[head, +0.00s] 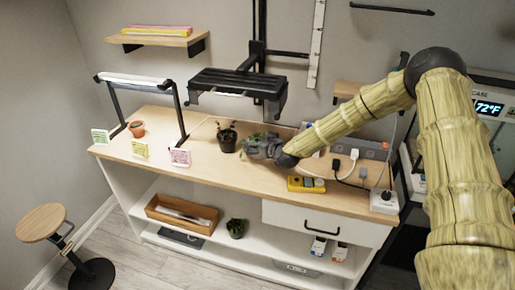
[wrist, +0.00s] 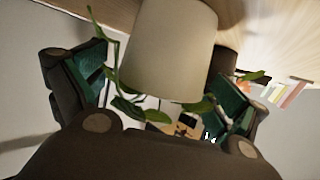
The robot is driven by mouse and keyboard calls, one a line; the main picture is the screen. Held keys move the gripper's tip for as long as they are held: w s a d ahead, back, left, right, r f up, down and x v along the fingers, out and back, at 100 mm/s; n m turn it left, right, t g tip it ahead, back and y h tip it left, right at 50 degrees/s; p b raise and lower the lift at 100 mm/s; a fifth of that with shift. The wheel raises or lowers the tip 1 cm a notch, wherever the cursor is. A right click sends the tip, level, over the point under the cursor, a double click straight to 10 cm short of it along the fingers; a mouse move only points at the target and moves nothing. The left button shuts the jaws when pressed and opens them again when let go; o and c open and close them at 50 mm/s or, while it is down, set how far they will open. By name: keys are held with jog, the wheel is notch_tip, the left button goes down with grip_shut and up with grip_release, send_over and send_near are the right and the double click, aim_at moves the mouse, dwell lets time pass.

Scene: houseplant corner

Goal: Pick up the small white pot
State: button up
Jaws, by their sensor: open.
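The small white pot (wrist: 172,50) shows large in the wrist view, a pale cylinder with trailing green leaves around it. My gripper (wrist: 158,88) is open, with one finger on each side of the pot's near end. The fingers look apart from the pot; whether either touches it I cannot tell. In the head view my gripper (head: 262,147) is low over the wooden bench top, right of a dark potted plant. There the white pot is hidden by my gripper, and only some green leaves show by it.
The dark plant pot (head: 227,141) stands close to the left of my gripper on the bench (head: 215,165). A yellow meter (head: 306,184) lies in front to the right. A power strip with plugs is behind it. A black lamp stand (head: 238,82) hangs above. Small cards and a terracotta pot (head: 137,129) are at left.

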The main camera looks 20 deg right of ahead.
jog(key=shift+w+f, duration=0.1)
jog(key=shift+w, duration=0.05)
jog(key=shift+c, duration=0.4)
jog(key=c, duration=1.2)
jog(key=shift+c, duration=0.2)
jog(key=shift+r, duration=0.2)
